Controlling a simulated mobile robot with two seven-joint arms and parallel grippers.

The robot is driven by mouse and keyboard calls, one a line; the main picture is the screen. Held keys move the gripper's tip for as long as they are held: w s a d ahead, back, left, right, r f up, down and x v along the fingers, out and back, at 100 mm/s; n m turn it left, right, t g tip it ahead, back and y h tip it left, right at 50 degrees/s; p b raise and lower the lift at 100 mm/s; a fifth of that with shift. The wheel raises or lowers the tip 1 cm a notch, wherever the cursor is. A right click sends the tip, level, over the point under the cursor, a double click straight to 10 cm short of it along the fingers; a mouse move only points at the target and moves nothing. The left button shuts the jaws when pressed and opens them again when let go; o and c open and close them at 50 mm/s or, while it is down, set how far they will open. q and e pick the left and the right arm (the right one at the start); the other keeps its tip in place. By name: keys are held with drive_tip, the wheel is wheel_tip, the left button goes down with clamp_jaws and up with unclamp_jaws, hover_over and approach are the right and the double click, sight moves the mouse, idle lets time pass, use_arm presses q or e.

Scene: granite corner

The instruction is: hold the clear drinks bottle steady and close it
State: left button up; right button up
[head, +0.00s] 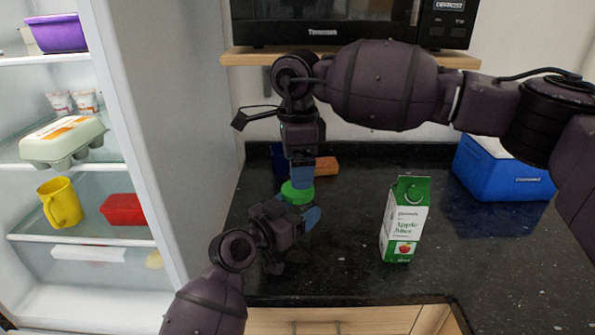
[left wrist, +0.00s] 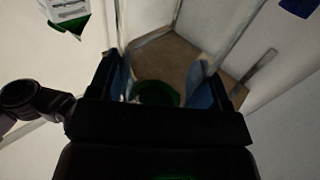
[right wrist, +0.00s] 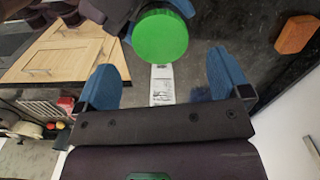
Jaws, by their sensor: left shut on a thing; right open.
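The clear drinks bottle (right wrist: 162,86) is hard to see; a pale printed label, apparently its own, shows below the green cap in the right wrist view. The green cap (head: 297,192) is at the bottle's top; I cannot tell how it is seated. It also shows in the right wrist view (right wrist: 160,38) and between the left fingers in the left wrist view (left wrist: 155,93). My left gripper (head: 298,218) is shut on the bottle, around the cap's level or just below. My right gripper (head: 302,172) points down just above the cap, open and empty, its fingers apart.
A juice carton (head: 404,222) stands on the dark counter (head: 340,270) to the right. An orange block (head: 326,166) lies behind the grippers. A blue box (head: 500,172) is at the back right. A microwave shelf (head: 240,60) is above; an open fridge (head: 90,235) is at left.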

drive_tip(key=shift+c, duration=0.4)
drive_tip(key=shift+a+r, duration=0.2)
drive_tip(key=shift+r, duration=0.15)
drive_tip(key=shift+r+n, duration=0.35)
drive_tip(key=shift+n, duration=0.75)
drive_tip(key=n, duration=0.2)
drive_tip(key=r+n, duration=0.1)
drive_tip(key=n, duration=0.6)
drive_tip(key=shift+d+r, duration=0.1)
drive_tip(key=shift+r, duration=0.25)
drive_tip(key=n, duration=0.5)
drive_tip(key=shift+d, duration=0.15)
drive_tip(key=shift+f, duration=0.1)
